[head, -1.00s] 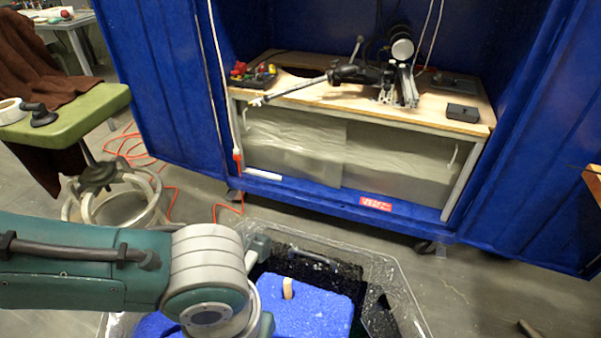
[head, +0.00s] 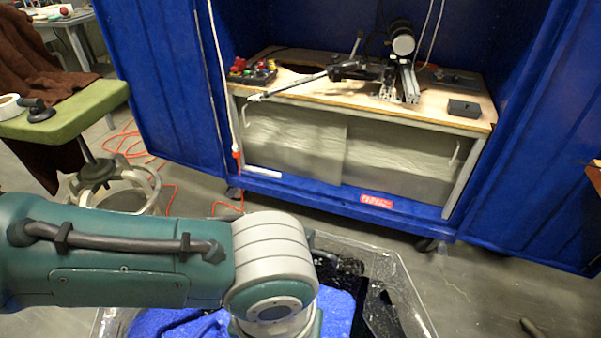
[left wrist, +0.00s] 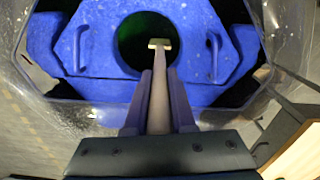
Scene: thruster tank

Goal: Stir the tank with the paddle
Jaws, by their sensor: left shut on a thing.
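The paddle (left wrist: 158,98) is a long shaft with a pale flat end, shut between the two fingers of my left gripper (left wrist: 160,78) in the left wrist view. Its pale end shows against the dark round opening (left wrist: 134,50) in the tank's blue top; I cannot tell whether it is above or inside the opening. In the head view the clear-walled tank (head: 405,288) stands at the bottom, with part of the blue top (head: 338,312) visible. My left arm covers the opening, the paddle and the left gripper there. My right gripper is in neither view.
A green-topped stool (head: 75,115) is at the left, with an orange cable on the floor. Bare floor (head: 475,290) lies right of the tank. Two handles (left wrist: 214,55) flank the opening.

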